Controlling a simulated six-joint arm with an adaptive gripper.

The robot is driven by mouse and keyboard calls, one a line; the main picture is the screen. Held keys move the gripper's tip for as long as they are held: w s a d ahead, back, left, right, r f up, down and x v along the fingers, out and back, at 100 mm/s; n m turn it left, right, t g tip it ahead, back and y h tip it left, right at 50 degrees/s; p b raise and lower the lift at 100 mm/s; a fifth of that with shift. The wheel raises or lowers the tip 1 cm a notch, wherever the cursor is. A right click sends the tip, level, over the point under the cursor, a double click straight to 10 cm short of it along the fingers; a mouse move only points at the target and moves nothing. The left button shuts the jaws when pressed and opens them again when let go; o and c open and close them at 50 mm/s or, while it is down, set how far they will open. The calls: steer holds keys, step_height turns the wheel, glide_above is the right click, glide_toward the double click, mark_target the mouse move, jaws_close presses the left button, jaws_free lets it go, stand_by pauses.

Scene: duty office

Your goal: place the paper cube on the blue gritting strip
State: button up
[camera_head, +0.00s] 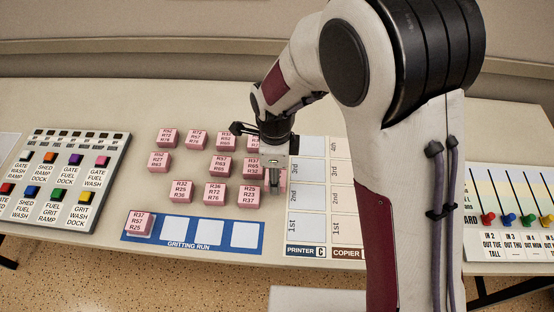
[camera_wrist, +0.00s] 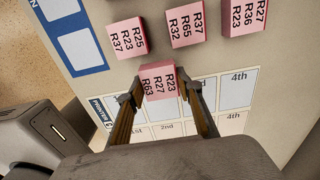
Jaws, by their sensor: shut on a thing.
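The blue gritting strip (camera_head: 205,245) lies along the table's front edge, marked GRITTING RUN. A pink paper cube (camera_head: 138,223) sits on its leftmost white square; the other squares are bare. My gripper (camera_head: 274,187) is to the right of the loose cubes, above the strip's right end in the picture. In the wrist view, my gripper (camera_wrist: 161,92) is shut on a pink paper cube (camera_wrist: 158,82) lettered R23, R27, R63. Whether the held cube touches the table I cannot tell. Part of the strip (camera_wrist: 92,69) shows at the upper left of the wrist view.
Several loose pink cubes (camera_head: 181,191) stand in rows behind the strip; some are close to my gripper. A white printer and copier chart (camera_head: 306,222) lies right of them. A button panel (camera_head: 120,150) is at the left, a slider board (camera_head: 505,215) at the right.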

steer(key=s, duration=1.8)
steer(key=shift+a, duration=0.1)
steer(key=shift+s+a+f, duration=0.15)
steer(key=shift+s+f, duration=0.1)
steer(key=shift+s, duration=0.15)
steer(key=shift+n, duration=0.8)
steer(key=w+a, duration=0.1)
steer(key=a, duration=0.4)
steer(key=w+a+r, duration=0.1)
steer(key=a, duration=0.3)
steer(key=w+a, duration=0.1)
steer(key=a, duration=0.4)
steer(key=shift+w+a+r, duration=0.15)
steer(key=shift+w+a, duration=0.15)
steer(key=w+a+r+m, duration=0.1)
steer(key=w+a+r, duration=0.1)
steer(key=a+r, duration=0.4)
steer(key=a, duration=0.3)
steer(key=shift+a+m, duration=0.2)
steer(key=shift+m, duration=0.1)
steer(key=shift+f, duration=3.15)
